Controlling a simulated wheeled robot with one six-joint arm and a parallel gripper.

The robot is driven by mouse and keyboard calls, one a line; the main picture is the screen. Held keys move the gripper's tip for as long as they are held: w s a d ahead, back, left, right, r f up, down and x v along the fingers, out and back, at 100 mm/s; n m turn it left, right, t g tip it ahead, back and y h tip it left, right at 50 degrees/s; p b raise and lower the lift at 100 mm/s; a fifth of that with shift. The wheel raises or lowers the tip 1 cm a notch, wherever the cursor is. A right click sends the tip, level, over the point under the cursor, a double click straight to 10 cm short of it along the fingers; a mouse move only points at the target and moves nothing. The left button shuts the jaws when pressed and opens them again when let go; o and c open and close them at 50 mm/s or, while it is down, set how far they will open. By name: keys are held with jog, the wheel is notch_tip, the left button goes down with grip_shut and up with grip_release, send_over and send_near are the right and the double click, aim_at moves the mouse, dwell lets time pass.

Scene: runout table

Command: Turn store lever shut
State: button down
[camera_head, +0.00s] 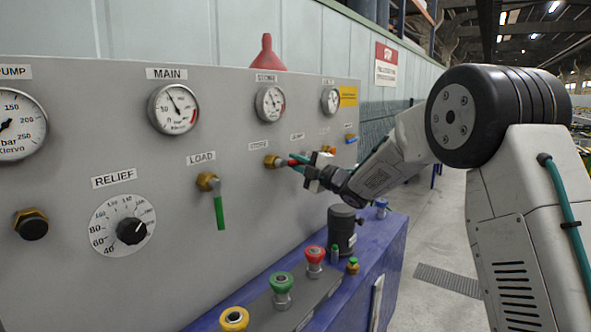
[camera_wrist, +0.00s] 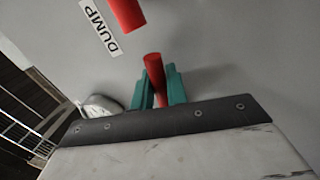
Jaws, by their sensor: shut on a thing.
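The store lever's brass valve (camera_head: 272,161) sits on the grey panel below a small label (camera_head: 258,145), and its red handle (camera_head: 291,161) points sideways to the right. My gripper (camera_head: 300,160) reaches in from the right, with its teal fingers at the handle. In the wrist view, the red handle (camera_wrist: 153,70) stands between the two teal fingers of my gripper (camera_wrist: 157,88), which is shut on it. The handle's base is hidden in the wrist view.
A second red piece (camera_wrist: 127,14) shows beside the DUMP label (camera_wrist: 99,27). The load lever (camera_head: 218,210) hangs down, green. Gauges line the panel above. A black cylinder (camera_head: 342,232) and coloured couplings (camera_head: 281,283) stand on the blue ledge (camera_head: 372,262) below.

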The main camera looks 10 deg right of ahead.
jog(key=shift+r+n+g+y, duration=0.3)
jog(key=shift+r+n, duration=0.3)
jog(key=shift+n, duration=0.5)
jog(key=shift+r, duration=0.1)
jog(key=c, duration=1.4)
grip_release()
jog(key=shift+c, duration=0.2)
jog(key=v, duration=0.7)
jog(key=shift+s+d, duration=0.25)
